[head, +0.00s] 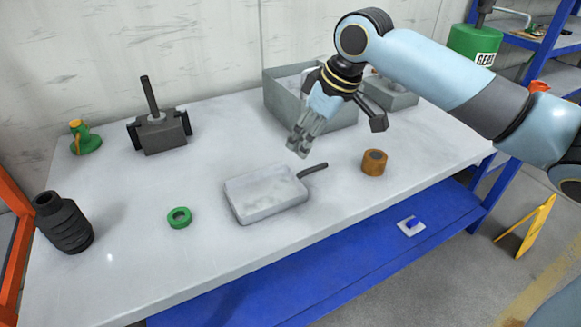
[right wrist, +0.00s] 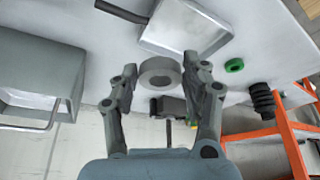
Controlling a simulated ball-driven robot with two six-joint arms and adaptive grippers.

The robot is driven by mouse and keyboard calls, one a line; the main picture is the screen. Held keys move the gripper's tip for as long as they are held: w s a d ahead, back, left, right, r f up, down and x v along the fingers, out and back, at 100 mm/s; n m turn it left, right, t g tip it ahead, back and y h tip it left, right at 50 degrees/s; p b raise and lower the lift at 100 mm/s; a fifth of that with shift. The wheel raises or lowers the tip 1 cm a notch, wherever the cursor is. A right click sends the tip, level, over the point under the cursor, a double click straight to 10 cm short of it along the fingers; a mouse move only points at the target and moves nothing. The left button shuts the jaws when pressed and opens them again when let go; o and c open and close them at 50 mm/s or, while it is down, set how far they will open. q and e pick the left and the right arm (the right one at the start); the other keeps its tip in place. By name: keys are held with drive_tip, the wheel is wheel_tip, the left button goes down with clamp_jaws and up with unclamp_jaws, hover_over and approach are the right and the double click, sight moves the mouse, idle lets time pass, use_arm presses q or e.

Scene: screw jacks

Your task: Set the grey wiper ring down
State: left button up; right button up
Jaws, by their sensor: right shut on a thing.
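The grey wiper ring (right wrist: 159,72) shows in the right wrist view between the two fingertips of my right gripper (right wrist: 158,78). The gripper is shut on it. In the head view my right gripper (head: 298,148) points down, behind the pale grey tray with a dark handle (head: 250,208), and the ring is hard to make out there. The ring seems held above the table (head: 215,120); the exact gap cannot be told. The tray (right wrist: 180,45) also shows in the right wrist view. My left gripper is not in view.
A green ring (head: 179,224) and a brown roll (head: 374,168) lie either side of the tray. A grey bin (head: 340,118) stands behind my gripper. A dark block with a rod (head: 163,138) and black bellows (head: 66,225) stand left. The table's middle left is clear.

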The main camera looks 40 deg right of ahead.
drive_tip(key=s+f+p, duration=0.1)
drive_tip(key=s+f, duration=0.1)
drive_tip(key=s, duration=0.3)
hover_over(268, 197)
drive_tip(key=s, duration=0.1)
drive_tip(key=f, duration=0.6)
drive_tip(key=shift+s+d+f, duration=0.1)
drive_tip(key=shift+d+f, duration=0.15)
drive_tip(key=shift+f, duration=0.4)
wheel_tip(268, 197, down, 4)
drive_tip(key=shift+r, duration=0.1)
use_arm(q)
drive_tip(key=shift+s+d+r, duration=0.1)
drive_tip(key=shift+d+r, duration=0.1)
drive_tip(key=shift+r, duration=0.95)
